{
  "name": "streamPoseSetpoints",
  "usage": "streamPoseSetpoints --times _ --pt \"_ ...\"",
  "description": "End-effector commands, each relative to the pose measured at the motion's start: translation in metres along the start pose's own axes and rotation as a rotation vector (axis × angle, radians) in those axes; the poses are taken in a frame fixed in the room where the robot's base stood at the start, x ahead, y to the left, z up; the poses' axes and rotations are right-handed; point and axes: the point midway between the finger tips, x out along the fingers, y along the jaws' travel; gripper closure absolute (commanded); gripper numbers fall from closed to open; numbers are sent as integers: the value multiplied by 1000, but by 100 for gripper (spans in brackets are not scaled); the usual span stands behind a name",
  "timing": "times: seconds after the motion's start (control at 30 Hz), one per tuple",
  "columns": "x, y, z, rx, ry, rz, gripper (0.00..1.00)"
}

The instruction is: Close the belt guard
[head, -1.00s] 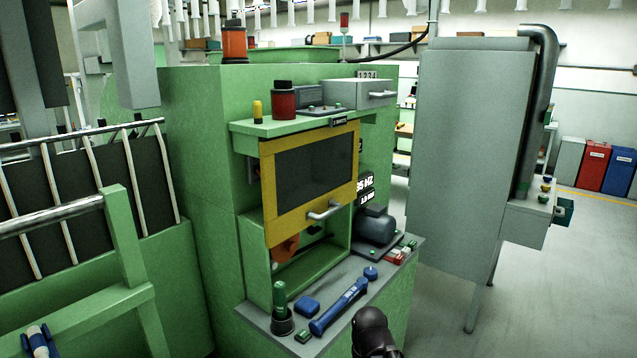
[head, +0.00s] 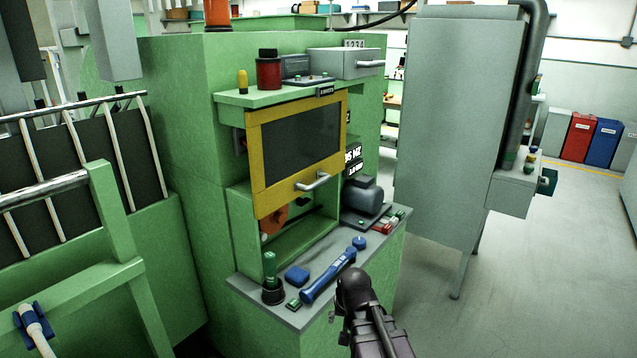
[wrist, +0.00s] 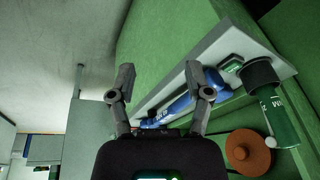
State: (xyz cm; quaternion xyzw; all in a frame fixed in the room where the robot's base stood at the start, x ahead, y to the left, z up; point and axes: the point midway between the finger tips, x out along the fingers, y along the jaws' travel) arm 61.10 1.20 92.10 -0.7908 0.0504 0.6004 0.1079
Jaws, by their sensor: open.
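The belt guard (head: 299,145) is a yellow-framed panel with a dark window and a grey bar handle (head: 313,181) near its lower edge. It covers the upper part of the green housing's opening, and the lower part is uncovered. An orange pulley (head: 275,219) shows below the guard; an orange disc (wrist: 248,152) also shows in the wrist view. My gripper (wrist: 160,76) is open and empty, with its fingers apart. In the head view, my dark gripper and wrist are below and right of the handle, clear of it. The guard does not show in the wrist view.
A motor (head: 361,199) stands right of the opening. A grey cabinet (head: 455,130) stands farther right; floor beside it is clear.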

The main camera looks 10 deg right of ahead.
Motion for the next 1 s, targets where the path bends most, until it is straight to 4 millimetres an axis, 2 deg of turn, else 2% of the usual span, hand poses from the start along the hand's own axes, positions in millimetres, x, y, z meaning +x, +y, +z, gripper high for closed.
streamPoseSetpoints --times 0.03,0.23,0.47,0.8,1.0 --pt "2 -6 -16 46 51 -23 35" --pt "0 -31 -77 263 268 -154 35" --pt "-17 -55 -142 515 488 -356 35" --pt "-64 -78 -225 871 746 -749 35" --pt "-97 -83 -260 1046 849 -1011 35"
